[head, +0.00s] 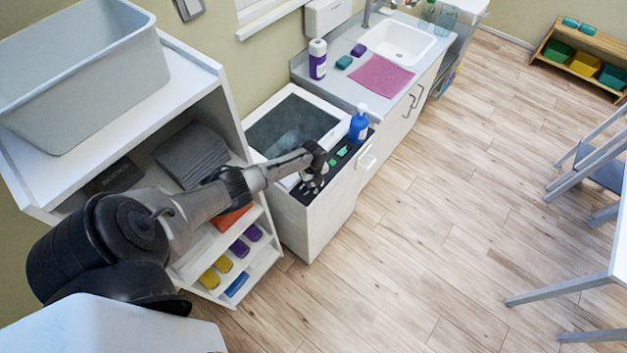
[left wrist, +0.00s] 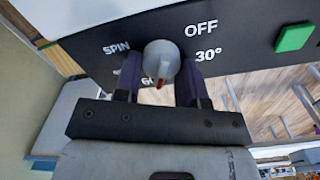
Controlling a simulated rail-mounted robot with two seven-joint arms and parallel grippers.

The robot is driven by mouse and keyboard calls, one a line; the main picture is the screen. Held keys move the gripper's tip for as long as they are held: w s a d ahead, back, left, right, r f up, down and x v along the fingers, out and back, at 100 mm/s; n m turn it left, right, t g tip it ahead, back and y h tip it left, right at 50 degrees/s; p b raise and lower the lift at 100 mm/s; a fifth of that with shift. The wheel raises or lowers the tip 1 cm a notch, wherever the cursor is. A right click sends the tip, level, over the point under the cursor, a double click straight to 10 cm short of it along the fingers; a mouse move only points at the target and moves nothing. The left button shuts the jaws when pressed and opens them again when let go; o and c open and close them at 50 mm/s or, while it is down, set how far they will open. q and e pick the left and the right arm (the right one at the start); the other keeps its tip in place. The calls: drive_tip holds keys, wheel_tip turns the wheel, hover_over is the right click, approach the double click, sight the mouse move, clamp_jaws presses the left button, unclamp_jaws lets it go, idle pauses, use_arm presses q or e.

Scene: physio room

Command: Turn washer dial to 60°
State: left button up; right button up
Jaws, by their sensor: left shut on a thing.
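The washer (head: 335,200) stands between the shelf and the sink counter, with a black control panel (left wrist: 105,28) at its front edge. The grey dial (left wrist: 160,58) sits on that panel, and its red mark faces down in the left wrist view. Printed labels around it read SPIN, OFF and 30°; a 60 label at its lower left is partly hidden by a finger. My left gripper (left wrist: 160,82) is shut on the dial, one dark finger on each side. In the head view my left gripper (head: 312,184) reaches the panel's near end. My right gripper is not in view.
A green button (left wrist: 295,37) is on the panel beside the dial. A blue bottle (head: 358,126) stands at the panel's far end. A white shelf (head: 232,112) with a grey tub (head: 85,75) is close on the left.

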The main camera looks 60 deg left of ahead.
use_arm(q)
drive_tip(key=shift+r, duration=0.1)
drive_tip(key=o, duration=0.6)
drive_tip(key=shift+r, duration=0.2)
wheel_tip(320, 180, up, 13)
drive_tip(key=shift+r+p, duration=0.2)
drive_tip(key=shift+p, duration=0.55)
